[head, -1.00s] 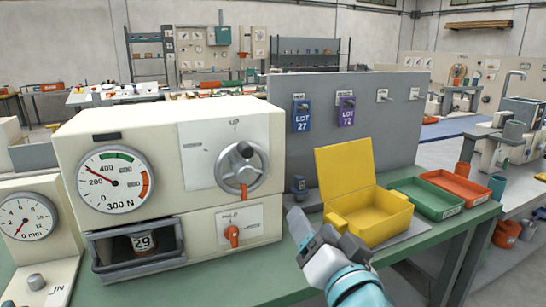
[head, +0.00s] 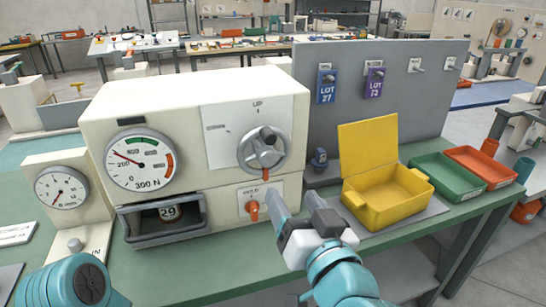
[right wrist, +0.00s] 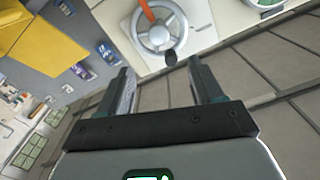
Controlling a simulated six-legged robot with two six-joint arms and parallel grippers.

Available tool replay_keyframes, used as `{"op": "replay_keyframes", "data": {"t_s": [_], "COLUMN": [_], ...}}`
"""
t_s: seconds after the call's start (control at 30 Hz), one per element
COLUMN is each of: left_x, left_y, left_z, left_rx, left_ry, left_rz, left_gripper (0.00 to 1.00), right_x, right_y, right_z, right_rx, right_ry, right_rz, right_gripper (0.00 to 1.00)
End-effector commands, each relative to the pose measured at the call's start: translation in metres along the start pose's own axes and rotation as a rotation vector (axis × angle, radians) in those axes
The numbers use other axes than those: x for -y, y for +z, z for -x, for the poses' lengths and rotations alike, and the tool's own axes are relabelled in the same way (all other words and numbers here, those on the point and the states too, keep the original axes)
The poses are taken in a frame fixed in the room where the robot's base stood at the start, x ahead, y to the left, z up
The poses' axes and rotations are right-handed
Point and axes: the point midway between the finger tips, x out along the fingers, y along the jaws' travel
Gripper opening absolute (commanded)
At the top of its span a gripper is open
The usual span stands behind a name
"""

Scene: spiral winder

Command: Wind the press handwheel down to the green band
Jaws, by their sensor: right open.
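The press (head: 95,110) is a cream box on the green bench. Its grey handwheel (head: 247,154) has a dark knob near the top and an orange mark at the bottom. The wheel also shows in the right wrist view (right wrist: 143,38), beyond the fingers. The round force gauge (head: 140,175) has a green band along its top; its needle points upper left, short of the band. My right gripper (head: 295,202) is open and empty, below and right of the wheel, in front of the press; it also shows in the right wrist view (right wrist: 161,76). My left gripper is out of view.
An orange hold lever (head: 253,211) sits below the wheel. A drawer (head: 165,228) holds a weight marked 29 (head: 168,213). A yellow open box (head: 388,202) and green (head: 447,178) and orange (head: 480,168) trays stand right. A grey panel (head: 420,110) rises behind them.

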Motion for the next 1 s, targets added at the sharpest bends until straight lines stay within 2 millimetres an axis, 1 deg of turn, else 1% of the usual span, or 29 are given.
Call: {"op": "replay_keyframes", "data": {"t_s": [0.03, 0.3, 0.4, 0.5, 0.6, 0.7, 0.97, 1.0], "left_x": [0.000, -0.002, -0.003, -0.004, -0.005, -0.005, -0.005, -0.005], "left_y": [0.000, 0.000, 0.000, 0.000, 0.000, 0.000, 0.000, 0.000], "left_z": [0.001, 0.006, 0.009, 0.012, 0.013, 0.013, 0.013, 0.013], "left_rx": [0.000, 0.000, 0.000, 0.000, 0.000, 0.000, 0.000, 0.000], "left_ry": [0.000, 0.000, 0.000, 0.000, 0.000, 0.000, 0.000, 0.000], "left_rz": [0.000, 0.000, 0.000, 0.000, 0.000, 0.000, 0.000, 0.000], "left_gripper": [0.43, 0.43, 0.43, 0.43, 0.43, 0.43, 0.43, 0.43], "right_x": [-0.001, -0.003, -0.004, -0.004, -0.004, -0.004, -0.004, -0.004], "right_y": [0.001, -0.001, -0.001, -0.002, -0.002, -0.001, -0.001, -0.001], "right_z": [-0.014, -0.080, -0.101, -0.116, -0.126, -0.131, -0.132, -0.132], "right_rx": [0.002, 0.001, 0.000, 0.000, -0.001, -0.001, -0.002, -0.002], "right_ry": [0.004, 0.005, 0.006, 0.005, 0.006, 0.006, 0.005, 0.005], "right_rz": [0.001, 0.000, -0.002, -0.001, -0.001, -0.001, -0.002, -0.002], "right_gripper": [0.66, 0.66, 0.66, 0.66, 0.66, 0.66, 0.66, 0.56]}}
